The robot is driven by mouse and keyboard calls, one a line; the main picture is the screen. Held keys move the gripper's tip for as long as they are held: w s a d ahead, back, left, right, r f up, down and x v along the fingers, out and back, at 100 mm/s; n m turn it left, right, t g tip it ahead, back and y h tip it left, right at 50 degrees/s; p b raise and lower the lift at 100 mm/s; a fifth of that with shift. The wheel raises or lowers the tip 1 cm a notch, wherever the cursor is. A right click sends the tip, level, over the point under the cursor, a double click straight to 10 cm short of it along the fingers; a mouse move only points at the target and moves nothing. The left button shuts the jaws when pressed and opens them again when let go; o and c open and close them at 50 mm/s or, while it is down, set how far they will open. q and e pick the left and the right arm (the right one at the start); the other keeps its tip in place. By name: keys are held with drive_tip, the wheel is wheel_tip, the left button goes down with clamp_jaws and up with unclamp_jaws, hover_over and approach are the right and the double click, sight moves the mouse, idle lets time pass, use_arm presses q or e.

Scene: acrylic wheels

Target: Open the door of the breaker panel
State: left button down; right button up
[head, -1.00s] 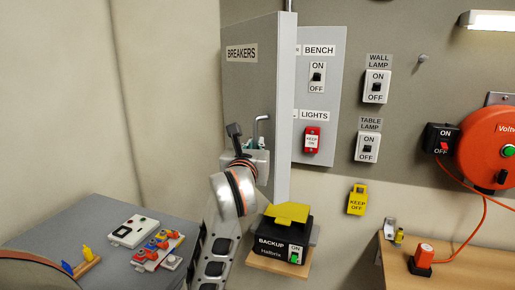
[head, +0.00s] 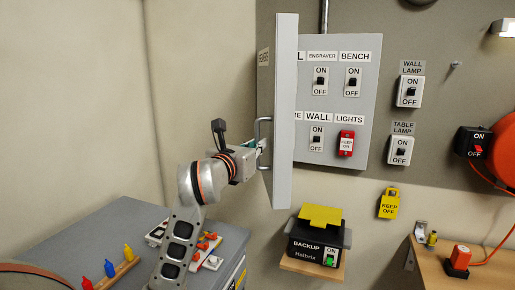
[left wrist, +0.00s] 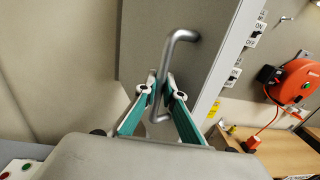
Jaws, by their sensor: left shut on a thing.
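The breaker panel door (head: 284,110) is a grey hinged door standing open, seen nearly edge-on in the head view. Its metal bar handle (head: 264,121) is on the outer face and shows large in the left wrist view (left wrist: 184,36). My left gripper (head: 260,152) is shut on the handle, with its two teal-sided fingers (left wrist: 161,90) on either side of the bar. Behind the door, the breaker panel (head: 366,75) shows several switches labelled ENGRAVER, BENCH, WALL and LIGHTS. The panel's left part is hidden by the door. My right gripper is not in view.
The backup box (head: 318,240) with a yellow flap sits on a small shelf below the panel. A grey cabinet (head: 110,235) with coloured items stands at lower left. A wooden bench (head: 490,262) and a red reel (head: 503,150) are at right.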

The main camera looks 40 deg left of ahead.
use_arm(q)
drive_tip(key=shift+s+a, duration=0.15)
drive_tip(key=shift+a, duration=0.2)
drive_tip(key=c, duration=2.3)
unclamp_jaws()
